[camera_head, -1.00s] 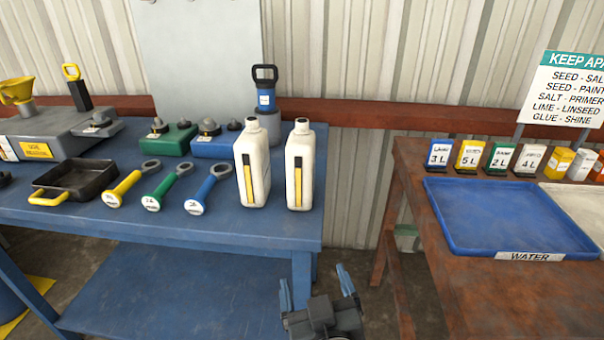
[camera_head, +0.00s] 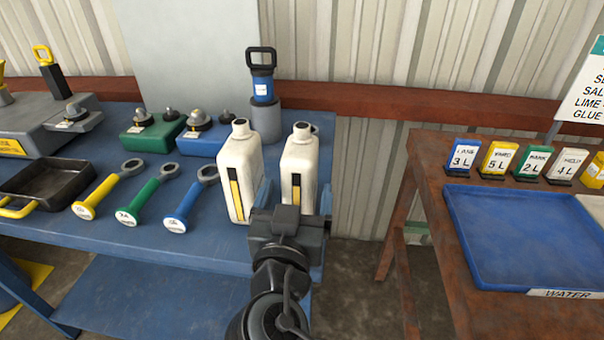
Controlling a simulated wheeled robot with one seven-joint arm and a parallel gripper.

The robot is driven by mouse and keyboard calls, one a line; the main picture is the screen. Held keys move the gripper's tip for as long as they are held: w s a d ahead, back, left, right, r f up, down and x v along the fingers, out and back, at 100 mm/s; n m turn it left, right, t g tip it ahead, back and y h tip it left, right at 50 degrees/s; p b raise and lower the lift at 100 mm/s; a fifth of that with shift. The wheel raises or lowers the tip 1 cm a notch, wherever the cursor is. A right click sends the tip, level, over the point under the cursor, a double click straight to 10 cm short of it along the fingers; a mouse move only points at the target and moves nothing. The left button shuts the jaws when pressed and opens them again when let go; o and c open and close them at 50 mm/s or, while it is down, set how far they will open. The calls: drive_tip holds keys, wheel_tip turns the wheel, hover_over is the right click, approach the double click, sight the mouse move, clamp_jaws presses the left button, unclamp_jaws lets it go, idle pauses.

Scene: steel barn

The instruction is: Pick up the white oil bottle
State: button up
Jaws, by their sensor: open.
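Two white oil bottles with dark and yellow strips stand upright at the right end of the blue table: a left one (camera_head: 241,165) and a right one (camera_head: 299,160). My gripper (camera_head: 295,192) is open in front of the right bottle, one finger towards each side of its lower part. The gripper body hides the base of that bottle. I cannot tell whether the fingers touch it or how far they reach along its sides. The left bottle stands just left of my left finger.
A rusty table (camera_head: 425,190) with a blue tray (camera_head: 520,235) stands right, across a gap.

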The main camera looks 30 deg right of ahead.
drive_tip(key=p+x, duration=0.2)
drive_tip(key=x, duration=0.4)
drive_tip(key=shift+w+r+p, duration=0.1)
drive_tip(key=shift+r+p, duration=0.05)
drive_tip(key=shift+p, duration=0.15)
drive_tip(key=shift+w+d, duration=0.15)
drive_tip(key=shift+w, duration=0.1)
drive_tip(key=c, duration=1.6)
